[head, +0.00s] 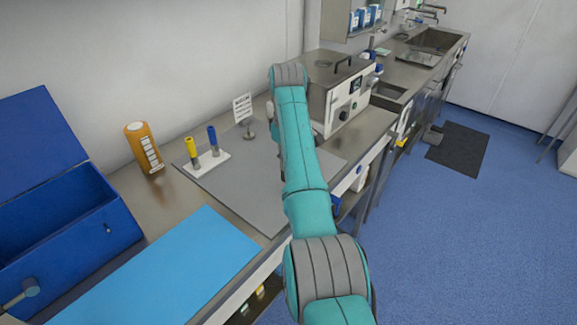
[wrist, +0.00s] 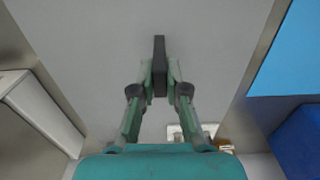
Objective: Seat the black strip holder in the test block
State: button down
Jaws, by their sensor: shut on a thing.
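In the wrist view the black strip holder (wrist: 159,48) is a narrow dark bar between the fingertips of my gripper (wrist: 160,76). My gripper is shut on it, above the grey mat. In the head view my arm hides the gripper and the black holder. The test block (head: 207,164) is a small white block on the grey mat, with a yellow-topped holder (head: 190,148) and a blue-topped holder (head: 212,138) upright in it. In the wrist view a white piece of the block (wrist: 178,131) shows at the bottom, partly hidden by my gripper. The holder is apart from it.
The grey mat (head: 240,182) has free room. A small sign on a stand (head: 243,108) stands behind, an orange bottle (head: 143,147) left of the block. A steel-and-white bath (head: 337,105) is at the right, a blue mat (head: 165,270) and blue box (head: 55,245) at the left.

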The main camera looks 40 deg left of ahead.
jog(key=shift+f, duration=1.05)
jog(key=shift+f, duration=0.15)
jog(key=c, duration=1.2)
grip_release()
